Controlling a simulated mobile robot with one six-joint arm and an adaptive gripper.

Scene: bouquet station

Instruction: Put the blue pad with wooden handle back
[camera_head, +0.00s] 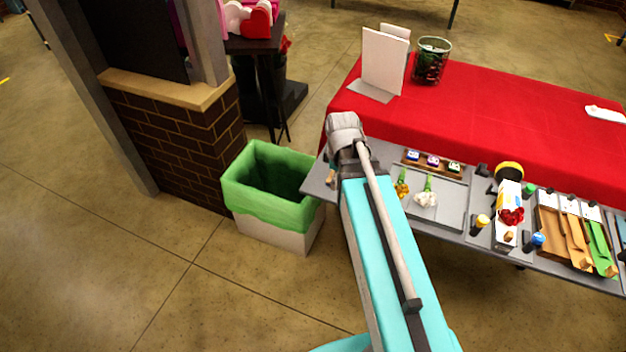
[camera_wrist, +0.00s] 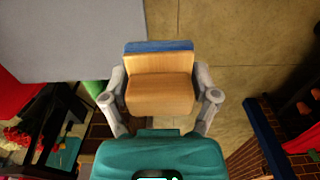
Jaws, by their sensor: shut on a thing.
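The blue pad (camera_wrist: 158,46) with its wooden handle (camera_wrist: 160,90) shows in the wrist view. My gripper (camera_wrist: 160,98) is shut on the wooden handle, with one finger on each side. The blue part shows as a strip beyond the wood; its working face is hidden. In the head view my arm covers most of the gripper and the pad, near the left end of the grey work table (camera_head: 318,183). The grey table surface (camera_wrist: 70,40) lies at the upper left of the wrist view.
A bin with a green liner (camera_head: 262,205) stands left of the table. A tray with flowers (camera_head: 448,210), small bottles (camera_head: 480,223) and paper sleeves (camera_head: 575,240) occupy the table to the right. A red-covered table (camera_head: 480,120) is behind. A brick wall (camera_head: 180,150) stands left.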

